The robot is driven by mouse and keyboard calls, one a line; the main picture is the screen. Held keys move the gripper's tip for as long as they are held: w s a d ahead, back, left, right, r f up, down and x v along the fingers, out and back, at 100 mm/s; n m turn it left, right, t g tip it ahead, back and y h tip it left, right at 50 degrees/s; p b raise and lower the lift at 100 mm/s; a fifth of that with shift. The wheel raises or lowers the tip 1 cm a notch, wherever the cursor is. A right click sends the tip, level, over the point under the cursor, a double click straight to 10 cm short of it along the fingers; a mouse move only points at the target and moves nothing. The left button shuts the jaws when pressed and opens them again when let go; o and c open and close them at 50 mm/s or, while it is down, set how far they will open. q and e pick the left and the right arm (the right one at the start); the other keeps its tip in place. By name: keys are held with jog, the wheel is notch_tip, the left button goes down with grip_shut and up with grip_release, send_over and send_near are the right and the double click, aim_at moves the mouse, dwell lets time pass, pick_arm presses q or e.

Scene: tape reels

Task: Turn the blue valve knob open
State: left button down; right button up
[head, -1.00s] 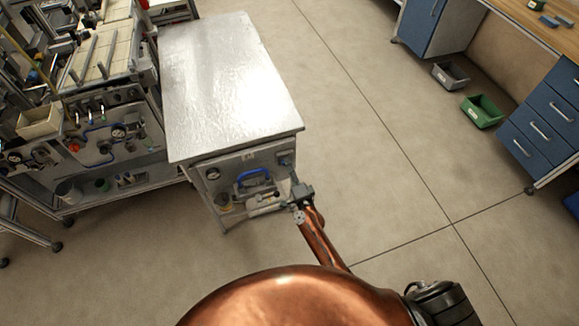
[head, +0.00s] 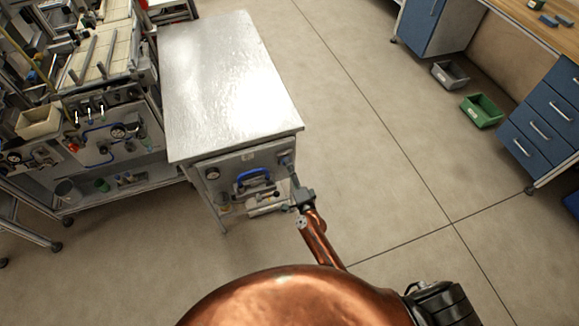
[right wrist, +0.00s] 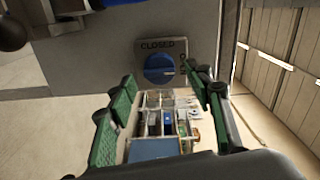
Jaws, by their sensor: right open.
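The blue valve knob (right wrist: 159,68) is round and sits on a grey panel below a label that reads CLOSED. In the head view the panel (head: 232,170) is the front of a metal-topped bench, with the knob's spot near its right end, small and hard to make out. My right gripper (right wrist: 165,84) is open, its green-padded fingers apart to the left and right, just short of the knob. The knob appears between and beyond the fingertips. In the head view the right gripper (head: 294,181) reaches up toward the panel's right end. My left gripper is not in view.
A compartment tray of small parts (right wrist: 168,122) shows between the fingers in the right wrist view. A blue curved handle (head: 254,173) is left of the gripper on the panel. The metal benchtop (head: 228,85) overhangs above. Open floor (head: 380,150) lies to the right.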

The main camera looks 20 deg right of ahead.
jog(key=s, duration=1)
jog(key=shift+s+d, duration=0.15)
jog(key=shift+s, duration=0.05)
jog(key=s+d+f+n+g, duration=0.1)
jog(key=s+f+n+g, duration=0.2)
jog(key=s+f, duration=0.6)
jog(key=s+d+f+n+g+y, duration=0.15)
jog(key=s+f+n+g, duration=0.35)
jog(key=f, duration=0.8)
jog(key=s+d+f+n+g+h, duration=0.1)
jog(key=s+d+f+n, duration=0.1)
jog(key=s+f, duration=0.75)
jog(key=s+d+f+n+g, duration=0.2)
jog(key=s+d+f+g, duration=0.1)
jog(key=s, duration=0.8)
jog(key=s+d+f+n+g+h, duration=0.1)
jog(key=s+d+f+n+g, duration=0.1)
jog(key=s+f, duration=0.4)
jog(key=s+d+f+n+g, duration=0.3)
jog(key=s+f, duration=0.2)
jog(key=s, duration=1.1)
jog(key=shift+s+d+g+p, duration=0.15)
jog(key=shift+d+g+p, duration=0.2)
jog(key=shift+p, duration=0.1)
